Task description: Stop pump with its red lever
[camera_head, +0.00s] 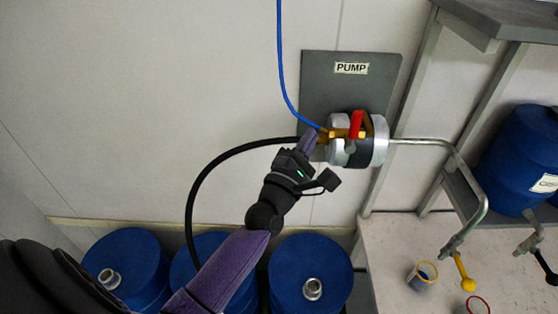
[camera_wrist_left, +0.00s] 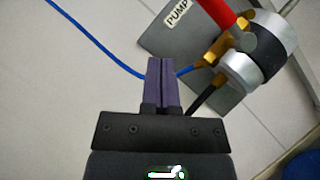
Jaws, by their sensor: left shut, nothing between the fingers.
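The red lever (camera_head: 357,124) sits on top of a brass valve on the pump (camera_head: 378,141), a silver and black cylinder on a grey wall panel (camera_head: 318,80) labelled "PUMP". In the left wrist view the red lever (camera_wrist_left: 216,12) is at the upper right, partly cut off by the top edge. My left gripper (camera_head: 311,137) is shut and empty, just left of the brass fitting and the lever. In the left wrist view its purple fingers (camera_wrist_left: 163,64) are pressed together, apart from the lever. My right gripper does not show.
A blue hose (camera_head: 281,60) and a black hose (camera_head: 205,182) run to the pump. Blue drums (camera_head: 318,262) stand below. At the right, a metal pipe (camera_head: 478,187) ends above a bench with a cup (camera_head: 422,276). The wall at the left is clear.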

